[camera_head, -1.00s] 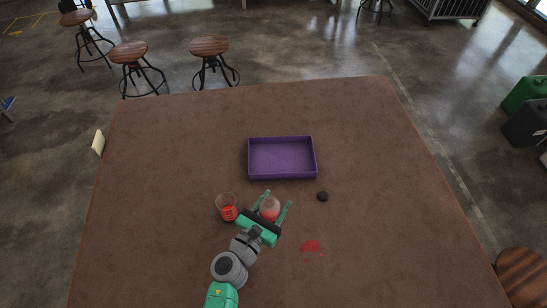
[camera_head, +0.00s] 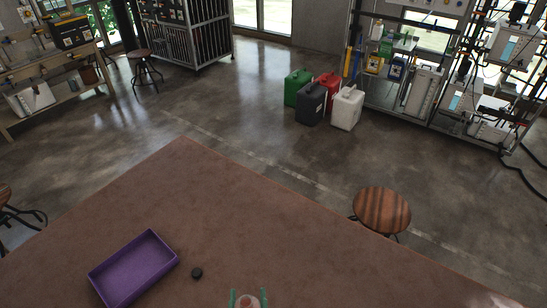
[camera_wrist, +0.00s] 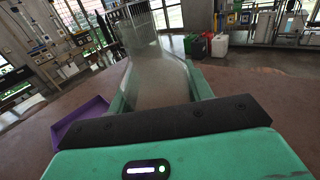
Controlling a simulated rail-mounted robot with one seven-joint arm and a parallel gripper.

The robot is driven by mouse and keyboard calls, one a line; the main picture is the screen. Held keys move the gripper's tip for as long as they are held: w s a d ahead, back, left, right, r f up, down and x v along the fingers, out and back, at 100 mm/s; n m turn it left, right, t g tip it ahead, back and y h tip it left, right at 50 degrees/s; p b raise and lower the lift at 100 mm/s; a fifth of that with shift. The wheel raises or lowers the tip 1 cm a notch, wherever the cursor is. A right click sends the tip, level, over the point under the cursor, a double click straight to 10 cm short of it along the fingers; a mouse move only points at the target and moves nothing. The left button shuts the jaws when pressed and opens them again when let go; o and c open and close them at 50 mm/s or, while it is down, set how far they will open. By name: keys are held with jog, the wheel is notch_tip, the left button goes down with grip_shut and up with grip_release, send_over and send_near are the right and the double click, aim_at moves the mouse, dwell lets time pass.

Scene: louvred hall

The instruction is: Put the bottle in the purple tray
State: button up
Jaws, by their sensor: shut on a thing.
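The bottle (camera_wrist: 160,82) is clear and pale, and stands large between the two green fingers of my gripper (camera_wrist: 161,92) in the wrist view. My gripper is shut on it. In the head view the fingertips (camera_head: 249,295) and the bottle's top (camera_head: 247,302) just show at the bottom edge; the rest is cut off. The purple tray (camera_head: 133,267) is empty and lies on the brown table, left of my gripper in the head view. Its edge also shows at the left in the wrist view (camera_wrist: 78,128). I cannot tell the bottle's height above the table.
The table to the right is clear. Beyond the table stand a wooden stool (camera_head: 381,209) and several jerrycans (camera_head: 347,107) on the floor.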

jog(key=s+d+r+h, duration=0.1)
jog(key=d+r+h, duration=0.1)
jog(key=d, duration=0.4)
notch_tip(320, 180, up, 17)
jog(key=w+p, duration=0.2)
jog(key=p, duration=1.9)
jog(key=shift+w+m+p, duration=0.15)
jog(key=shift+m+p, duration=0.15)
jog(key=shift+m, duration=0.1)
jog(key=shift+d, duration=0.1)
